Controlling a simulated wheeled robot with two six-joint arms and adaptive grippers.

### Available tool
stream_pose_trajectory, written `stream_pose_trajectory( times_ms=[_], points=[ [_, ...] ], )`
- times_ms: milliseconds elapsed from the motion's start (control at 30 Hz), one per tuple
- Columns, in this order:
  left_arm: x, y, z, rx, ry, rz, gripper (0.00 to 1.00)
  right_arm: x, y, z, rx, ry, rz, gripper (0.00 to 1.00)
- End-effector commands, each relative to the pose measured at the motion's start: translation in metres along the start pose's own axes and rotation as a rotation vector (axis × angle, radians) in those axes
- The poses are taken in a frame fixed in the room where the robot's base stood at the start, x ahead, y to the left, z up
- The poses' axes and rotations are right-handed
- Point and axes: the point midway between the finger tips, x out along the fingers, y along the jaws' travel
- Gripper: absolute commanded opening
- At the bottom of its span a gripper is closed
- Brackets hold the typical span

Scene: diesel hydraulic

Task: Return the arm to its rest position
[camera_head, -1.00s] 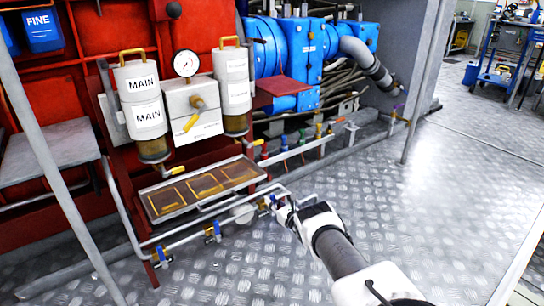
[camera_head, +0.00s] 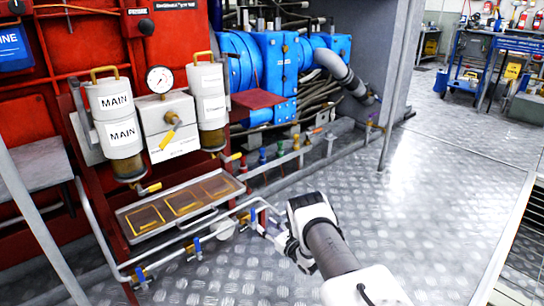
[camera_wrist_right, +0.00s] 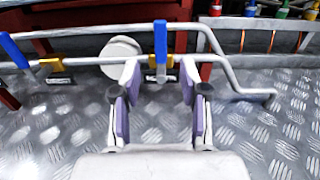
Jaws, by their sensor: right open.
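My right arm reaches forward from the bottom right of the head view. Its gripper (camera_head: 264,228) is beside the pipe and a blue-handled valve (camera_head: 253,216) at the right end of the drip tray. In the right wrist view the two purple-padded fingers (camera_wrist_right: 158,90) are spread apart with nothing between the pads. The blue handle (camera_wrist_right: 160,44) stands upright beyond the fingertips, midway between them in the picture. Contact with the handle does not show. My left gripper is in neither view.
More blue-handled valves (camera_head: 194,246) line the lower pipe. The drip tray (camera_head: 150,237) lies below the white MAIN filters (camera_head: 122,133). A grey post (camera_head: 395,85) stands to the right. The tread-plate floor (camera_head: 430,190) right of my arm is clear.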

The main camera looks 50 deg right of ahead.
Motion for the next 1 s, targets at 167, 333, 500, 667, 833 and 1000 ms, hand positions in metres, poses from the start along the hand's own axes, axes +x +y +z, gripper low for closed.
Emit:
stream_pose_trajectory(
  times_ms=[167,333,500,667,833,1000],
  points=[
    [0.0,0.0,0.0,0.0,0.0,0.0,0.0,-0.026,0.0,0.0,0.001,0.001,0.0,0.44],
    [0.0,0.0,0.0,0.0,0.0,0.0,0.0,-0.03,0.001,0.0,-0.001,-0.001,0.002,0.44],
    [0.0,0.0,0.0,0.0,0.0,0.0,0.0,-0.03,0.001,0.0,-0.001,-0.001,0.002,0.44],
    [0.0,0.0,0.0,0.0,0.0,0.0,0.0,-0.03,0.001,0.0,-0.001,0.0,0.001,0.44],
    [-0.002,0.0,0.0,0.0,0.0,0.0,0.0,-0.028,0.001,0.004,0.0,-0.005,0.001,0.44],
    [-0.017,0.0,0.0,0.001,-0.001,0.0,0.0,0.011,0.05,0.043,0.032,-0.058,0.069,0.44]
  ],
)
